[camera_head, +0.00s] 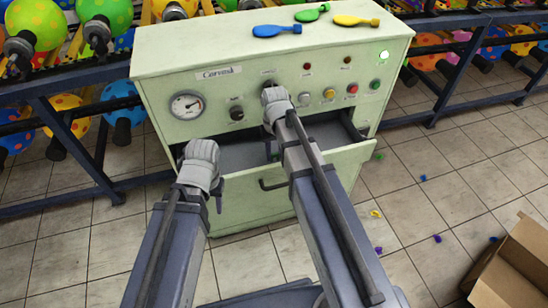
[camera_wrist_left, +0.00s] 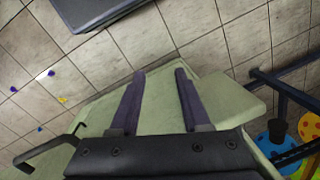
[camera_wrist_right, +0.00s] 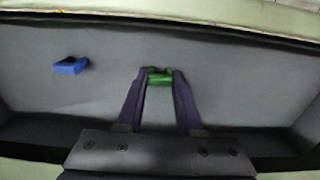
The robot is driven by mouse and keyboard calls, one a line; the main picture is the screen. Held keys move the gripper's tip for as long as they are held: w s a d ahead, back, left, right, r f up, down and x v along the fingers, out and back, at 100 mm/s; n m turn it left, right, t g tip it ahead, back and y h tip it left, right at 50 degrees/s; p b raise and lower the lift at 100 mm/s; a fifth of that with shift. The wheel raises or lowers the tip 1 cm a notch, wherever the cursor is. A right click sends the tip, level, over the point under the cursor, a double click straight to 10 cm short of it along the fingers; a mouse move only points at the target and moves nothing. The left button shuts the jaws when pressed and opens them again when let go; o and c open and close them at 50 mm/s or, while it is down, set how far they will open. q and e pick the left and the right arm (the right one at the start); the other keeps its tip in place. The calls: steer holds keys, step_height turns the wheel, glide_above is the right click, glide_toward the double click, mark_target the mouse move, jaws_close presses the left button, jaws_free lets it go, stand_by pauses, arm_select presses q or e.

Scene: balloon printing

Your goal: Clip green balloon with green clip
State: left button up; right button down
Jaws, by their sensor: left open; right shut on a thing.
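A flat green balloon (camera_head: 312,13) lies on top of the pale green cabinet, between a blue balloon (camera_head: 275,31) and a yellow balloon (camera_head: 356,20). My right gripper (camera_wrist_right: 159,75) reaches into the cabinet's open drawer and is shut on a green clip (camera_wrist_right: 160,77). The clip is between the fingertips, by the grey drawer floor; whether it touches the floor is unclear. My left gripper (camera_wrist_left: 160,74) is open and empty. In the head view its hand is at the left end of the drawer front (camera_head: 240,195).
A blue clip (camera_wrist_right: 70,66) lies in the drawer, left of the green one in the right wrist view. Racks (camera_head: 75,160) of inflated spotted balloons flank the cabinet. A cardboard box (camera_head: 515,265) stands at lower right, with small coloured pieces scattered on the floor.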

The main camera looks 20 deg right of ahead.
mark_target(275, 154)
steer(key=shift+r+p, duration=4.2)
steer(key=shift+r, duration=0.2)
